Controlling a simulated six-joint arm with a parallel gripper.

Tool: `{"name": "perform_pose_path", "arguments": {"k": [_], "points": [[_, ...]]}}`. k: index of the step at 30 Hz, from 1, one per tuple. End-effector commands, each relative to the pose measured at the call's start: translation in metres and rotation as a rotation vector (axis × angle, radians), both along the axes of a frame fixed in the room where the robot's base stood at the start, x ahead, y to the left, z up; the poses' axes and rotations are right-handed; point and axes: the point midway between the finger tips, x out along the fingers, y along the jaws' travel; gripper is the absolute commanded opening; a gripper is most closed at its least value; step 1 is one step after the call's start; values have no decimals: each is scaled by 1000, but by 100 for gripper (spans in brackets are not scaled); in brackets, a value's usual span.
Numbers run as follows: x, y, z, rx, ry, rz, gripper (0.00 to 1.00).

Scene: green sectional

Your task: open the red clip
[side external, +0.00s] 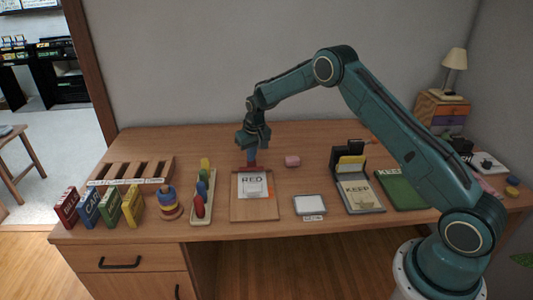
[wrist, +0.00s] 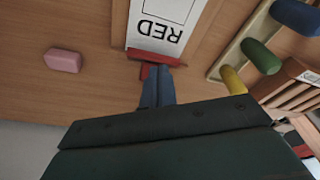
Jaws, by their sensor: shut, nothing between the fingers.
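The red clip (side external: 249,168) sits at the far edge of a wooden clipboard (side external: 241,212), across the top of a white sheet (side external: 253,185) printed "RED". The clip also shows in the wrist view (wrist: 154,57), as a red bar with a small red tab beside the fingers. My gripper (side external: 251,161) points down at the clip, its blue fingers closed together with nothing between them. In the wrist view the fingertips (wrist: 160,70) are at the clip's tab and seem to touch or overlap it. I cannot tell if the clip is pressed.
A pink block (side external: 292,161) lies right of the clip. A peg board (side external: 203,203) with coloured pegs stands close on the left. The desk behind the clip is mostly clear.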

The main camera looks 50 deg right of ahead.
Motion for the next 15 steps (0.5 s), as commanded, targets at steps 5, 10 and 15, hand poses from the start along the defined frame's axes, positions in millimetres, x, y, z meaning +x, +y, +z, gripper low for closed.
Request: {"name": "perform_pose_path", "arguments": {"k": [5, 10, 15], "points": [[1, 0, 11, -1, -2, 0, 0], [0, 0, 20, 0, -1, 0, 0], [0, 0, 28, -1, -2, 0, 0]]}}
